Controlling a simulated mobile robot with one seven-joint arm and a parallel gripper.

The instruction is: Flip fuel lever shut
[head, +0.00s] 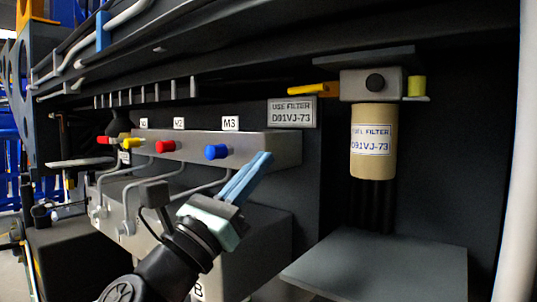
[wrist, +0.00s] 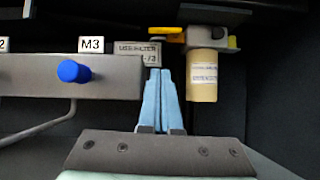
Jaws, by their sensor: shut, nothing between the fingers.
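The fuel lever (head: 312,90) is a flat yellow-orange handle that extends left, roughly level, from the grey filter head (head: 372,84). In the wrist view the lever (wrist: 168,35) shows at the top centre, beyond the fingertips. A tan fuel filter (head: 373,142) hangs below the head and also shows in the wrist view (wrist: 202,78). My gripper (head: 264,158) has pale blue fingers, shut together and empty. In the head view it appears below and left of the lever, apart from it. In the wrist view the fingertips (wrist: 160,72) overlap the filter sign.
A grey manifold (head: 270,148) with a blue knob (head: 216,152), a red knob (head: 165,146) and a yellow knob (head: 132,143) lies left of the fingers. A "USE FILTER" sign (head: 292,112) is behind. A grey shelf (head: 385,265) lies below the filter. A dark beam overhangs above.

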